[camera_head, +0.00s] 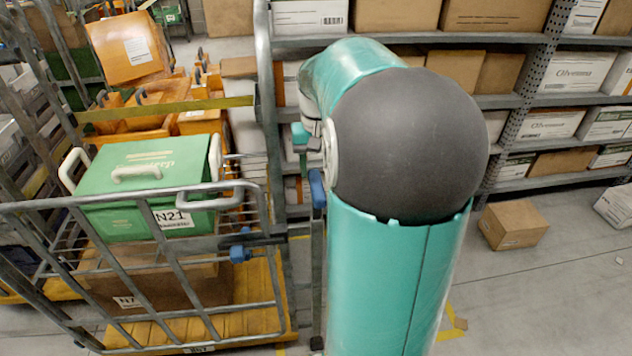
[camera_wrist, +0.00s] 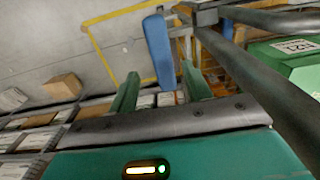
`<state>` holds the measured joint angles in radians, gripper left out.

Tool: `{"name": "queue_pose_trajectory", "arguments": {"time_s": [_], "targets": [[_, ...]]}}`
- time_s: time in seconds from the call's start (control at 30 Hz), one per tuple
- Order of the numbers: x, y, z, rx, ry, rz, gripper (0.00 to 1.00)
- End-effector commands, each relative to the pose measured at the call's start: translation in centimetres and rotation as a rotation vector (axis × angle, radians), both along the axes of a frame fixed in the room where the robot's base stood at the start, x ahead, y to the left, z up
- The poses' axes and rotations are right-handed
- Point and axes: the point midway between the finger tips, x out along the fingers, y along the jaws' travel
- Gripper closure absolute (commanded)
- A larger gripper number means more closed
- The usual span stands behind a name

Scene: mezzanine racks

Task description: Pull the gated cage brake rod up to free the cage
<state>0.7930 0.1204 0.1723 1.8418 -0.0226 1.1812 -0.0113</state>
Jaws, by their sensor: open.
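The gated cage (camera_head: 150,190) is a grey tubular roll cage at the left of the head view. The brake rod's blue handle (camera_head: 317,190) stands upright at the cage's right corner, on a thin grey post. In the wrist view the blue handle (camera_wrist: 158,52) shows between and beyond my fingertips. My gripper (camera_wrist: 160,72) is open, with a teal finger on either side of the handle in the picture. In the head view my gripper (camera_head: 301,137) shows just above the handle, partly hidden by my arm. I cannot tell whether it touches the handle.
A green crate (camera_head: 150,185) sits on a brown carton (camera_head: 160,280) inside the cage. A blue latch (camera_head: 241,250) is on the cage gate. Stocked shelving (camera_head: 520,110) stands behind, and a small carton (camera_head: 512,225) lies on the floor at right.

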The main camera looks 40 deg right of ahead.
Motion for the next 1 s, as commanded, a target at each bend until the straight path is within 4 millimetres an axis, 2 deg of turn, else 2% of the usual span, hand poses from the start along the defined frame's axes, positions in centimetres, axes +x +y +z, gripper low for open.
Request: {"name": "queue_pose_trajectory", "arguments": {"time_s": [0.1,0.3,0.63,0.67,0.9,1.0], "targets": [[0.0,0.2,-2.3,0.002,0.003,0.002,0.51],[0.1,0.3,-4.6,0.001,0.002,0.001,0.51],[0.2,0.4,-5.0,0.000,0.000,0.002,0.51],[0.2,0.4,-5.0,0.000,0.000,0.002,0.55],[0.2,0.4,-5.0,0.000,0.000,0.002,1.00],[0.2,0.4,-5.0,0.000,0.000,0.002,1.00]]}}
